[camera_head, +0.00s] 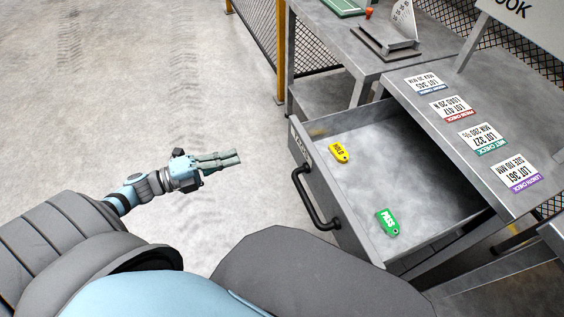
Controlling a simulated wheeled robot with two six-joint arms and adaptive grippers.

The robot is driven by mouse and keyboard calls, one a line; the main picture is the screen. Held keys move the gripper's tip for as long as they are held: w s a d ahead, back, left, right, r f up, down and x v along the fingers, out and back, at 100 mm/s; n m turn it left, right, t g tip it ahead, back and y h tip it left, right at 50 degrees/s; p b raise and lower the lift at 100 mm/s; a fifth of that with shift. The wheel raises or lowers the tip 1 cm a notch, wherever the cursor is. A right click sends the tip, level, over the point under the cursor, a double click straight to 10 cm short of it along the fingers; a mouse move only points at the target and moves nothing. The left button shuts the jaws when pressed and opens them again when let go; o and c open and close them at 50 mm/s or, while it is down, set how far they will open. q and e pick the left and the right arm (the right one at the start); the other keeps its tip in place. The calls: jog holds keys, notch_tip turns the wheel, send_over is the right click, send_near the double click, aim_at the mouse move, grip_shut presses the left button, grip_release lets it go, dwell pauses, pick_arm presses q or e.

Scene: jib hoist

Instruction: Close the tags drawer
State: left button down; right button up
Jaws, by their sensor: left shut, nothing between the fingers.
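The grey metal tags drawer (437,187) is pulled well out from under the bench on the right. Its front panel faces left and carries a black bar handle (313,203) and a label that is partly readable. A yellow HOLD tag (339,153) and a green PASS tag (387,222) lie apart on the drawer floor. My left gripper (239,157) is shut and empty, in front of the drawer and to the left of the handle, with a clear gap between them. My right gripper is not in view.
The bench top (406,84) above the drawer carries several lot labels, such as the purple-edged one (515,174). A mesh fence with a yellow post (281,50) is behind. The floor at left is clear.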

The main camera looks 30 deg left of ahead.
aim_at(292, 140)
pick_arm(q)
jog(key=x, duration=1.3)
jog(key=shift+s+d+r+b, duration=0.15)
jog(key=shift+d+r+b, duration=0.1)
jog(key=shift+r+b, duration=0.1)
jog(key=shift+w+d, duration=0.25)
jog(key=shift+w, duration=0.05)
jog(key=shift+w, duration=0.1)
